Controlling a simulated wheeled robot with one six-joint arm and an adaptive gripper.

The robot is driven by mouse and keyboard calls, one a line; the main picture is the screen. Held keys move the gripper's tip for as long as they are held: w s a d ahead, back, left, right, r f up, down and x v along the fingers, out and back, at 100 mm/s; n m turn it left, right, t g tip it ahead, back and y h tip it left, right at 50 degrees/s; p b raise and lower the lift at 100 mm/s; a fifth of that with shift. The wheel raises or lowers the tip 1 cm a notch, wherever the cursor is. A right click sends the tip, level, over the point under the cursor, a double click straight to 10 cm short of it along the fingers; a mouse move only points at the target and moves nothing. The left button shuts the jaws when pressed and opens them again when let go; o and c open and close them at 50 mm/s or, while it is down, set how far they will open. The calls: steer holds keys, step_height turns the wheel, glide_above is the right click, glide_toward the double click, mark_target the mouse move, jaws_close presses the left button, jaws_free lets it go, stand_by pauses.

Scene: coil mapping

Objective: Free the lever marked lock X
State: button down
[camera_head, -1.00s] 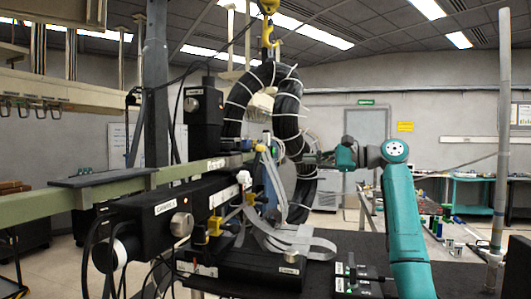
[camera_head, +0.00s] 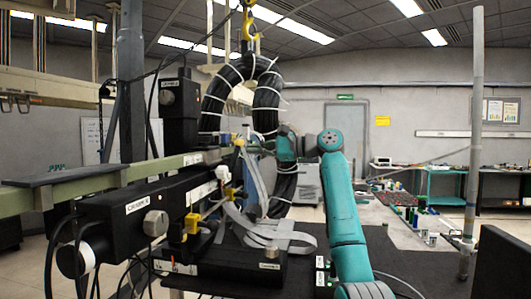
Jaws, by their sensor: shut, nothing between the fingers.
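No lever can be read as lock X at this size. Two small yellow parts, one lower on the stage (camera_head: 193,222) and one further right and higher (camera_head: 229,193), sit by the black motor housings; I cannot tell whether either is the lever. A white knob (camera_head: 223,172) stands above them. The black housing (camera_head: 125,210) at left has a white label and a grey round knob. My gripper (camera_head: 263,147) reaches left from my teal wrist to the dark coil and ribbon cable area, shut and empty. Its fingertips blend into the dark background, and contact cannot be told.
A thick black coil (camera_head: 268,95) with white ties hangs under a yellow hook (camera_head: 250,25). A green beam (camera_head: 100,187) crosses at left. Grey ribbon cables (camera_head: 255,180) drape over the stage. A small black switch box (camera_head: 322,272) is at front. Free floor lies beyond, left.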

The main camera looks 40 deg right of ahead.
mark_target(243, 142)
steer(key=shift+s+a+r, duration=0.1)
steer(key=shift+a+r, duration=0.1)
steer(key=shift+a, duration=0.25)
steer(key=shift+s+a+r, duration=0.1)
steer(key=shift+a+r, duration=0.05)
steer(key=shift+a, duration=0.25)
steer(key=shift+a, duration=0.1)
steer(key=a+n, duration=0.1)
steer(key=s+a+r+n, duration=0.1)
steer(key=shift+s+r+n, duration=0.2)
steer(key=shift+s+n, duration=0.05)
steer(key=shift+n, duration=0.15)
steer(key=shift+d, duration=0.1)
